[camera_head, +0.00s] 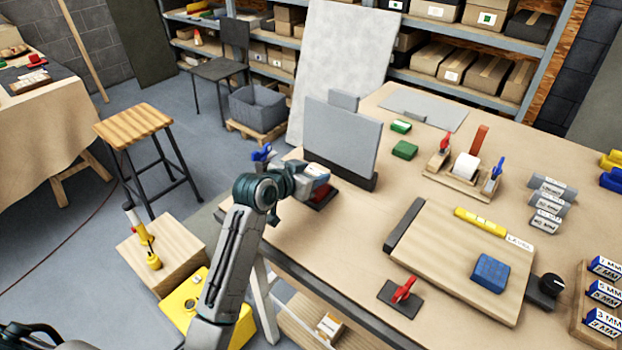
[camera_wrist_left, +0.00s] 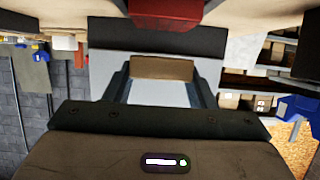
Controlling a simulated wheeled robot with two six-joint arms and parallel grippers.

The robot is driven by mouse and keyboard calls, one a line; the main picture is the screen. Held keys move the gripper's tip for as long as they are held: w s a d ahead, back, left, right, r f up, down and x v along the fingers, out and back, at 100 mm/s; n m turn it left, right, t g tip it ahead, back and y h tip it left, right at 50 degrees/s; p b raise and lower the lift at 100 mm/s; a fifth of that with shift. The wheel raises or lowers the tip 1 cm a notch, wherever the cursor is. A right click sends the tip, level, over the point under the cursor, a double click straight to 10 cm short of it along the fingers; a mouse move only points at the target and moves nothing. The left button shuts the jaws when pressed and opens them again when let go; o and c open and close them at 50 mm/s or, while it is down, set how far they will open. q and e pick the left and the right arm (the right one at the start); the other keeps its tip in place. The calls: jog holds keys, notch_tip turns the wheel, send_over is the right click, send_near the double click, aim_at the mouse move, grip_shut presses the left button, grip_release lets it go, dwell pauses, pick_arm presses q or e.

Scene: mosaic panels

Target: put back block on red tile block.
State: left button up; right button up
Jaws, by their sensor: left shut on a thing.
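My left gripper (camera_head: 318,183) is at the near left part of the table, just in front of a grey upright panel. It is shut on a small block with a tan face (camera_wrist_left: 165,68), seen between the fingers in the left wrist view. A dark red block (camera_head: 322,196) lies on the table right by the fingertips, partly hidden by the gripper. A red surface also shows at the top edge of the left wrist view (camera_wrist_left: 168,10). Whether the held block touches the red one, I cannot tell. My right gripper is not in view.
The grey panel (camera_head: 343,138) stands in a dark base behind the gripper. Green blocks (camera_head: 405,150) lie beyond it. A wooden board (camera_head: 440,245) carries a blue block (camera_head: 490,272). A red-handled tool (camera_head: 403,290) lies near the front edge. The table between is clear.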

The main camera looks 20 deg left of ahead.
pick_arm(q)
notch_tip(320, 180, down, 2)
jog(key=shift+s+f+p, duration=0.1)
jog(key=shift+f+p, duration=0.1)
jog(key=shift+p, duration=0.2)
jog(key=shift+f, duration=0.25)
jog(key=shift+f, duration=0.2)
jog(key=o, duration=1)
jog(key=shift+r, duration=0.1)
jog(key=shift+c, duration=0.2)
jog(key=shift+r, duration=0.1)
jog(key=b+v, duration=0.2)
jog(key=v, duration=0.8)
jog(key=shift+s+a+r, duration=0.2)
jog(key=shift+s, duration=0.15)
jog(key=shift+s+a+r, duration=0.1)
jog(key=shift+s+r, duration=0.2)
jog(key=shift+s, duration=0.2)
